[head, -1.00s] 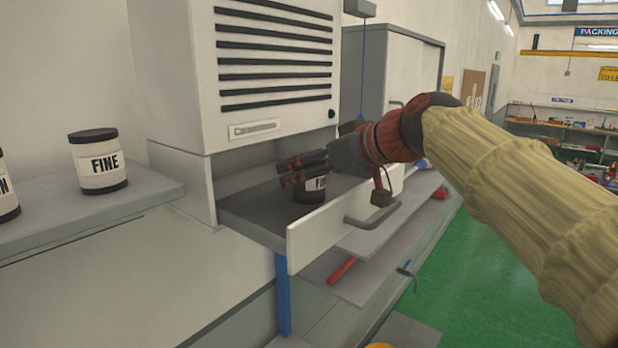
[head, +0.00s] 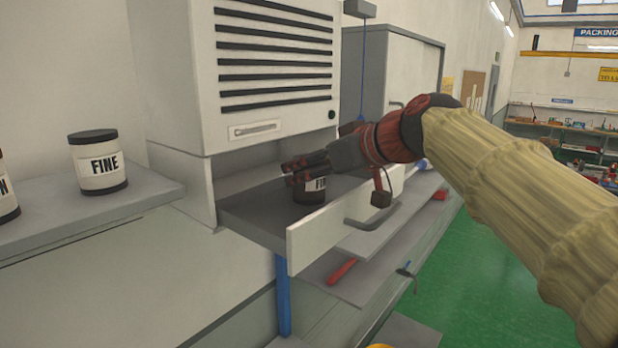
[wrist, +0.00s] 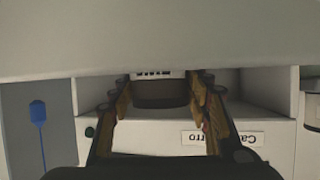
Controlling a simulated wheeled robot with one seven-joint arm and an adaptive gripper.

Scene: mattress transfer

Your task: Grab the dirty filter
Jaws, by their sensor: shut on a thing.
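The dirty filter (head: 315,190) is a dark canister with a white label, partly readable as "FI". It stands upright in the open drawer (head: 335,225) under the white slatted cabinet. My gripper (head: 304,173) is shut on it, with the fingers around its upper part. In the wrist view the filter (wrist: 162,93) shows between the two fingers, its label upside down. The fingers and drawer front hide part of the filter in the head view.
A clean-looking canister labelled FINE (head: 98,165) stands on the grey shelf (head: 65,215) at left, with another partly cut off beside it. The white cabinet (head: 265,70) rises just behind the drawer. A red-handled tool (head: 341,271) lies on the shelf below.

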